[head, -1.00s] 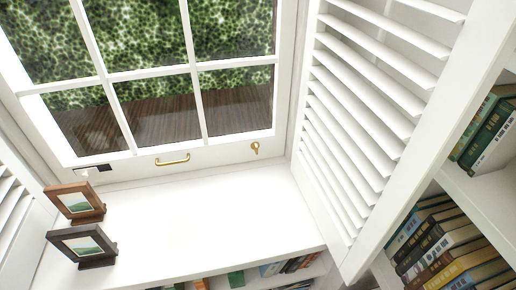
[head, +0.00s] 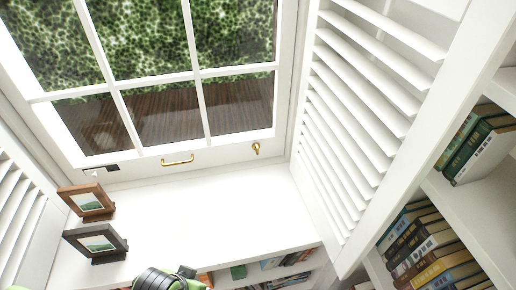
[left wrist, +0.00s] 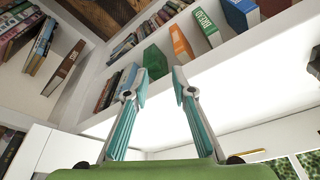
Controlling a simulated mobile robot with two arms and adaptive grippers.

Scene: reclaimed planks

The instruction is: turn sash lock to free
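The sash lock (head: 256,148) is a small brass fitting on the white bottom rail of the window, at the right in the head view. Its small knob end hangs down; the exact turn is too small to read. A brass pull handle (head: 177,161) sits on the same rail to its left. My left gripper (left wrist: 160,85) shows in the left wrist view with its two teal fingers apart and nothing between them. It is near the bookshelf, away from the lock. A green and black part of my arm shows at the head view's bottom edge. My right gripper is not in view.
Two picture frames, one brown (head: 87,202) and one dark (head: 95,243), stand at the left of the white sill (head: 210,210). The sill's middle and right are clear. A louvered shutter (head: 350,130) stands at right, with bookshelves beyond it and books below the sill.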

